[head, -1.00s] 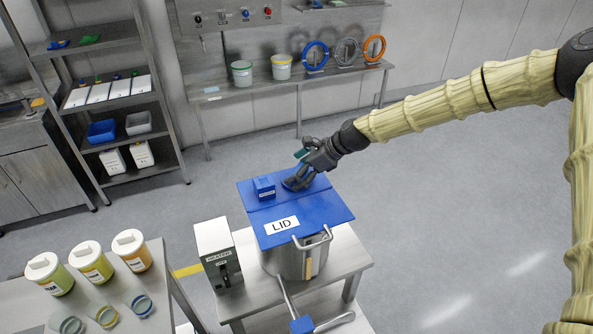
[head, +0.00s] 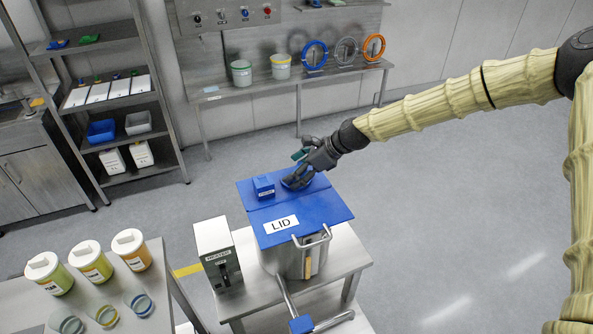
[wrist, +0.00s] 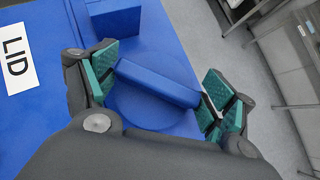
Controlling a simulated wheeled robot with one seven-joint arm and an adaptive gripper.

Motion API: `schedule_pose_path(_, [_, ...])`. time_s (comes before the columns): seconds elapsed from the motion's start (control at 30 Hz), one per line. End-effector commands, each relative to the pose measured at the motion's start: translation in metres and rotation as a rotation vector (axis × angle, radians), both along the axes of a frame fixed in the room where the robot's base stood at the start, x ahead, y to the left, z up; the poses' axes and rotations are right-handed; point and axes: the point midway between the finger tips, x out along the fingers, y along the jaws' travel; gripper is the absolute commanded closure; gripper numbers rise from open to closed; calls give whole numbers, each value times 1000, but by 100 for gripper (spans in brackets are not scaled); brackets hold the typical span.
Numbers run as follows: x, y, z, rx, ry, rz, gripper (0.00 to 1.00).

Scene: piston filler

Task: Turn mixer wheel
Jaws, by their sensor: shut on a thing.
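The mixer wheel (wrist: 155,84) is a blue disc with a raised bar across it, on top of the blue lid (head: 325,211) of a steel pot (head: 283,261). My gripper (head: 296,182) is above the back right of the lid and mostly hides the wheel in the head view. In the wrist view my gripper (wrist: 158,88) has its green-padded fingers at the two ends of the bar, shut on it. The bar lies slanted in the wrist view, from upper left to lower right.
A small blue box (head: 263,187) stands on the lid close left of my gripper. A heater unit (head: 218,254) is left of the pot. Open floor (head: 440,210) lies to the right.

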Motion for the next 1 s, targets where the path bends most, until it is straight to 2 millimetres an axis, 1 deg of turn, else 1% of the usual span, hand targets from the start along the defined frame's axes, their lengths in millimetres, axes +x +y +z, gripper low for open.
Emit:
schedule_pose_path(0.87, [1, 1, 1, 0, -3, 0, 40])
schedule_pose_path(0.9, [1, 1, 1, 0, -3, 0, 15])
schedule_pose_path(0.97, [1, 1, 1, 0, -3, 0, 4])
schedule_pose_path(1.0, [1, 1, 1, 0, -3, 0, 0])
